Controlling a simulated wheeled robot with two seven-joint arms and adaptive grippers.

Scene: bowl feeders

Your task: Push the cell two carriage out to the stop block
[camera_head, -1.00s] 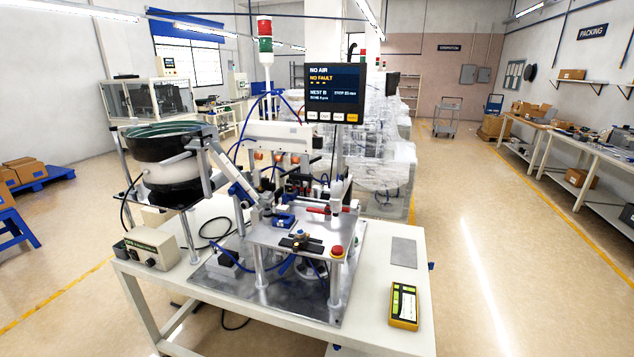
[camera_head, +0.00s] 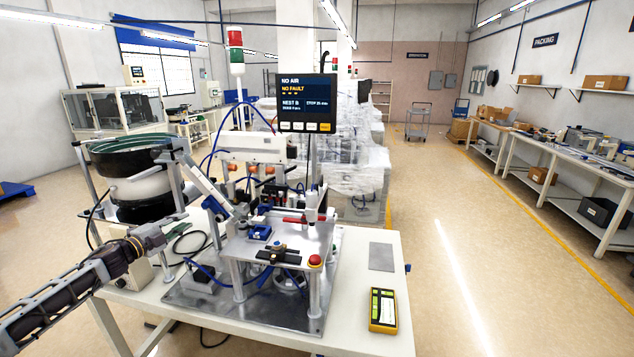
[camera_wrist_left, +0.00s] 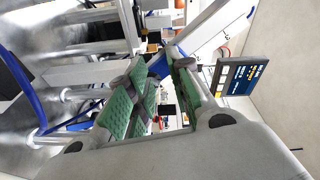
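The bowl-feeder machine has a raised metal plate (camera_head: 245,247) on posts over the bench. A small blue block (camera_head: 259,232), which may be the carriage, sits at the plate's left back. A dark clamp-like piece (camera_head: 278,254) with an orange-and-blue knob lies on the plate's front. I cannot tell which part is the stop block. My left gripper (camera_head: 172,230) is left of the plate, in front of the feeder bowl, apart from the blue block. In the left wrist view its green-padded fingers (camera_wrist_left: 157,92) are apart with nothing between them. My right gripper is not in view.
The feeder bowl (camera_head: 135,165) stands behind my left gripper. A screen (camera_head: 307,102) reads "NO AIR, NO FAULT, NEST B". A red button (camera_head: 315,261) is at the plate's front right. A yellow handheld device (camera_head: 383,310) and a grey pad (camera_head: 381,256) lie on the bench's right.

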